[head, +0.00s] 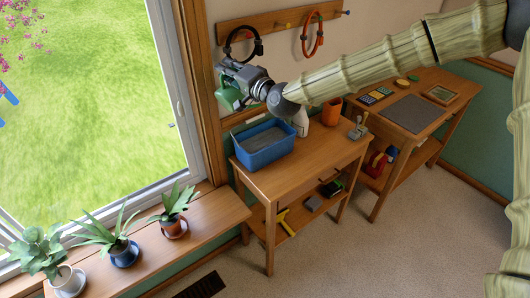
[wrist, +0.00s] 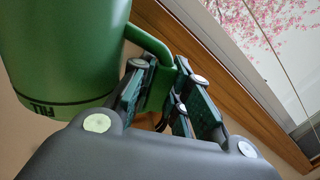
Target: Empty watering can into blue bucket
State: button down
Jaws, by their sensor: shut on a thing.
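My gripper (head: 232,75) is shut on the handle of the green watering can (head: 228,97), above the left back part of the wooden table. In the wrist view the can's green body (wrist: 65,45) fills the upper left, and its handle runs between my fingers (wrist: 165,90). The can's spout and opening are not clearly visible. The blue bucket (head: 266,158) is a rectangular tub on the left end of the table, below and slightly right of the can. Something grey shows inside it. The can is apart from the tub.
A white bottle (head: 301,123), an orange cup (head: 331,111) and a small grey tool (head: 358,128) stand right of the tub. Rings hang on the peg rail (head: 280,25) behind. Potted plants line the sill (head: 205,222) by the window. A second table (head: 445,95) stands right.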

jog(key=shift+s+a+f+n, duration=0.2)
jog(key=shift+s+a+n, duration=0.1)
jog(key=shift+a, duration=0.05)
jog(key=s+a+f+n+b, duration=0.2)
jog(key=f+n+b, duration=0.4)
jog(key=f, duration=0.5)
jog(key=s+a+f+n+b, duration=0.3)
jog(key=f+n+b, duration=0.4)
jog(key=f+b, duration=0.4)
jog(key=shift+a, duration=0.35)
dwell(0.4)
jog(key=shift+s+r, duration=0.1)
jog(key=shift+r, duration=0.05)
jog(key=s+a+r+p, duration=0.2)
jog(key=s+a+r, duration=0.1)
jog(key=r, duration=0.2)
jog(key=shift+s+a, duration=0.15)
jog(key=shift+a, duration=0.25)
dwell(0.3)
jog(key=shift+f, duration=0.1)
dwell(0.3)
